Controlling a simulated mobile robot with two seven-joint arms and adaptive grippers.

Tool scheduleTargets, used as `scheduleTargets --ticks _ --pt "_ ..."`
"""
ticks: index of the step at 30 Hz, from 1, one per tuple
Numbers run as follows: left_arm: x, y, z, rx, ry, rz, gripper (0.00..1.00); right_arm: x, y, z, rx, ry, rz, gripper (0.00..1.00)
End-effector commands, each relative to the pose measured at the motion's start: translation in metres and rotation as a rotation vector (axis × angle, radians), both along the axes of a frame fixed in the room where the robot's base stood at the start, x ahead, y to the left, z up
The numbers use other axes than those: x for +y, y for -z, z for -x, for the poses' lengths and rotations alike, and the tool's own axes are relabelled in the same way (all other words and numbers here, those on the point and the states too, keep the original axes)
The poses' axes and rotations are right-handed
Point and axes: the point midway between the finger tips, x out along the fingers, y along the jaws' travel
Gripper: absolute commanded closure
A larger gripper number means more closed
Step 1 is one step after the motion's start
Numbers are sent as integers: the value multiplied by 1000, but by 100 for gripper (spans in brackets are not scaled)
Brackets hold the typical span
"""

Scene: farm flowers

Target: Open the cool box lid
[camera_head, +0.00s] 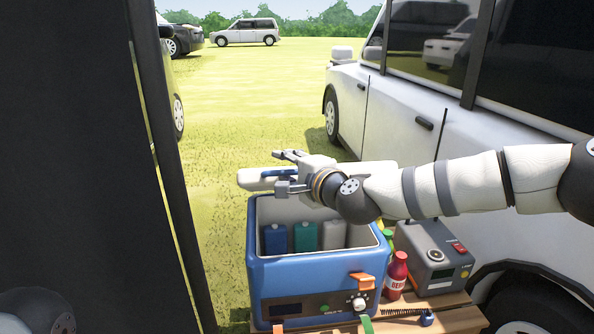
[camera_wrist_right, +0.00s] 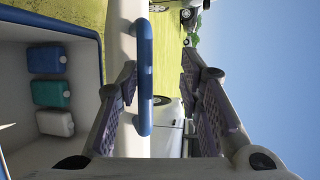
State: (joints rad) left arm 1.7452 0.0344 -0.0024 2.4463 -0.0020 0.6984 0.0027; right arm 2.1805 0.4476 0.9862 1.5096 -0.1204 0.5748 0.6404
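The blue cool box (camera_head: 315,277) stands on a wooden surface, its top open. Its white lid (camera_head: 362,172) is raised at the back of the box, with a blue handle (camera_wrist_right: 146,75) on it. My right gripper (camera_head: 287,172) is at the lid's handle. In the right wrist view, its two fingers are spread on either side of the handle, the left finger close to it and a clear gap to the right finger. Contact cannot be told. My left gripper is out of view.
Inside the box are a blue (camera_head: 275,239), a teal (camera_head: 305,237) and a pale container (camera_head: 333,235). A red bottle (camera_head: 396,275) and a grey device (camera_head: 434,258) stand to its right. A white car (camera_head: 440,125) is close on the right.

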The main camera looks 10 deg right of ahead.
Motion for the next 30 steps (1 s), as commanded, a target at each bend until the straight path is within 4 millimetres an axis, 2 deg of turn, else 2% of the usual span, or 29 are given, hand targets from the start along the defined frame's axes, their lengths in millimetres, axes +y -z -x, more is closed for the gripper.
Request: scheduleTargets --ticks 6,12,16,23,26,29,30 --pt "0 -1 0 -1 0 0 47 -22 -15 53 -5 0 -3 69" --pt "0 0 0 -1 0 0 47 -36 -21 87 -6 -1 -2 69" --pt "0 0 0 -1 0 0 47 -38 -22 94 -5 -2 -1 69" --pt "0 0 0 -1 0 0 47 -38 -21 94 -4 -2 0 69" --pt "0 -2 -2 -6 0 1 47 -31 -1 103 29 -28 37 69" --pt "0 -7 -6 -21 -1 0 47 -14 59 137 132 -111 155 69" --pt "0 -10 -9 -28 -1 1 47 -7 90 159 186 -158 219 69"
